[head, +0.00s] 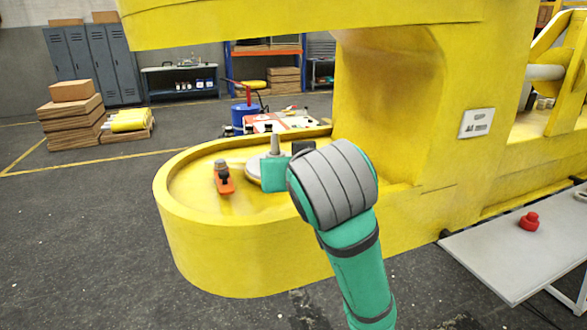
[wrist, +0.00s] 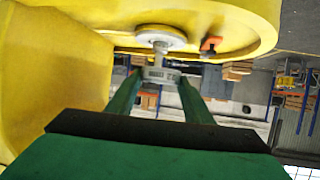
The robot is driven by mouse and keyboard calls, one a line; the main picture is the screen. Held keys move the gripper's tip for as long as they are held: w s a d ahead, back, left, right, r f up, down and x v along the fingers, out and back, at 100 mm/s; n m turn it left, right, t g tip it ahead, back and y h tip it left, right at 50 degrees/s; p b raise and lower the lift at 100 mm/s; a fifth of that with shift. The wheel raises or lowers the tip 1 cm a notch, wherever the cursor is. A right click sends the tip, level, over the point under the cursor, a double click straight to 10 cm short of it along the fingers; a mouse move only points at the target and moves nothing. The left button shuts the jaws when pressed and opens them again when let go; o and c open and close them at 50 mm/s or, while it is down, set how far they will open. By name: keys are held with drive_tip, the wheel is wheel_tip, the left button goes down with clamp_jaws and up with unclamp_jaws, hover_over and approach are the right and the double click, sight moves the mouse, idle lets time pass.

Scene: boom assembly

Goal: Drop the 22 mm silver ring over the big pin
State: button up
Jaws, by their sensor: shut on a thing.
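The big pin (head: 275,146) is grey and stands upright on a round pale disc (head: 254,171) inside the yellow rounded basin. In the wrist view, which looks upside down, the pin (wrist: 160,47) hangs from the disc (wrist: 160,32). My gripper (wrist: 160,78) is shut on the silver ring (wrist: 160,73), held between its two green fingertips. The ring lies in line with the pin's tip; I cannot tell whether the tip is inside it. In the head view a teal finger (head: 275,174) is in front of the pin's base, and the ring is hidden.
An orange block with a dark knob (head: 223,179) sits left of the pin. The basin's yellow rim (head: 172,205) curves around them. A yellow column (head: 390,110) stands close on the right, and a yellow beam (head: 300,22) overhangs. A grey table with a red button (head: 529,221) is at the right.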

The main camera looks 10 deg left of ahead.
sight(275, 133)
drive_tip(key=w, duration=0.1)
drive_tip(key=w+a, duration=0.2)
drive_tip(key=w, duration=0.1)
drive_tip(key=shift+r, duration=0.15)
drive_tip(key=shift+w+r+x, duration=0.3)
drive_tip(key=shift+r+x, duration=0.5)
drive_tip(key=shift+x, duration=3.5)
drive_tip(key=shift+w+r+x, duration=0.35)
drive_tip(key=shift+r+x, duration=0.5)
drive_tip(key=shift+x, duration=3.5)
drive_tip(key=shift+w+r+x, duration=0.3)
drive_tip(key=shift+r+x, duration=0.5)
drive_tip(key=shift+x, duration=3.5)
drive_tip(key=shift+s+a, duration=0.15)
drive_tip(key=shift+a, duration=0.15)
